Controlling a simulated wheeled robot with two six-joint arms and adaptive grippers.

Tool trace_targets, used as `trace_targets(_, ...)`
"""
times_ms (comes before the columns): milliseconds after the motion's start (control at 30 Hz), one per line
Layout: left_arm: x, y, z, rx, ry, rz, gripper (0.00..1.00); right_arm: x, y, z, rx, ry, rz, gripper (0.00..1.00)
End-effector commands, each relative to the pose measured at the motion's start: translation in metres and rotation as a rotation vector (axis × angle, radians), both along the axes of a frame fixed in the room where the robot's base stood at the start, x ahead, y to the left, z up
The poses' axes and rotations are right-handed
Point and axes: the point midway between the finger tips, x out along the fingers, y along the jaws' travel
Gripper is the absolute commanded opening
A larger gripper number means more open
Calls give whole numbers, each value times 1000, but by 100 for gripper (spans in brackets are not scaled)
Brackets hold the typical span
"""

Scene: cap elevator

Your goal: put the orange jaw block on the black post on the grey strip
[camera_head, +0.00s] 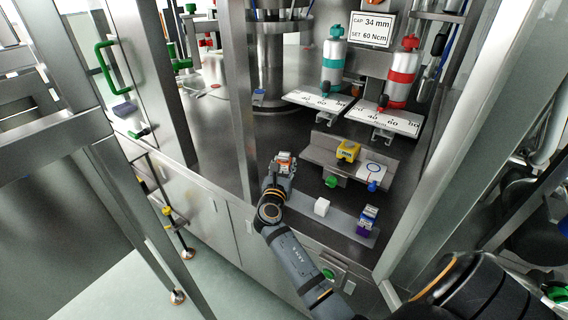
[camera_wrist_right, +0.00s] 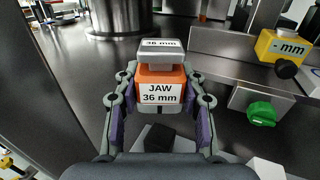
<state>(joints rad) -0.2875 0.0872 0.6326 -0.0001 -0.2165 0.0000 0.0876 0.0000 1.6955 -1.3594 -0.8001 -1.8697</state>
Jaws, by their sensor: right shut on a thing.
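My right gripper (camera_head: 283,168) is shut on the orange jaw block (camera_head: 284,158). In the right wrist view the orange jaw block (camera_wrist_right: 160,84), labelled "JAW 36 mm" with a grey top, sits upright between the fingers of my right gripper (camera_wrist_right: 160,100). The black post (camera_wrist_right: 160,138) shows below and nearer than the block, on the grey strip (camera_wrist_right: 185,144); a gap between block and post seems visible. In the head view the grey strip (camera_head: 342,222) runs right of the gripper, and the post is hidden there by my arm. My left gripper is not in view.
A white cube (camera_head: 322,206) and a purple-blue block (camera_head: 367,220) stand on the strip. Behind it is a metal step with a yellow block (camera_head: 347,151), green knob (camera_head: 331,181) and blue knob (camera_head: 373,186). Teal and red cylinders stand farther back. A cabinet upright (camera_head: 239,100) rises left.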

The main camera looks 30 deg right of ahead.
Motion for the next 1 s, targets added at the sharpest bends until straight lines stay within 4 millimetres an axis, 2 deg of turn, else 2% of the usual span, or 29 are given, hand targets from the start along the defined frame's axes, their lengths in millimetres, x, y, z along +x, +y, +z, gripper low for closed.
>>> trace_targets(100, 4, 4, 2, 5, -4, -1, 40, 0, 0, 2, -1, -1, 0, 0)
trace_targets(233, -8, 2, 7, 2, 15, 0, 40, 0, 0, 3, 0, 0, 0, 0)
trace_targets(367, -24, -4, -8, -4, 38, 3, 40, 0, 0, -13, -1, 1, -1, 0)
trace_targets(467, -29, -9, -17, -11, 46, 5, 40, 0, 0, -24, -1, 1, -1, 0)
trace_targets(733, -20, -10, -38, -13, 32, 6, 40, 0, 0, -53, -1, 0, -1, 0)
trace_targets(1000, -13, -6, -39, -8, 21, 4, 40, 0, 0, -57, 0, -1, 0, 0)
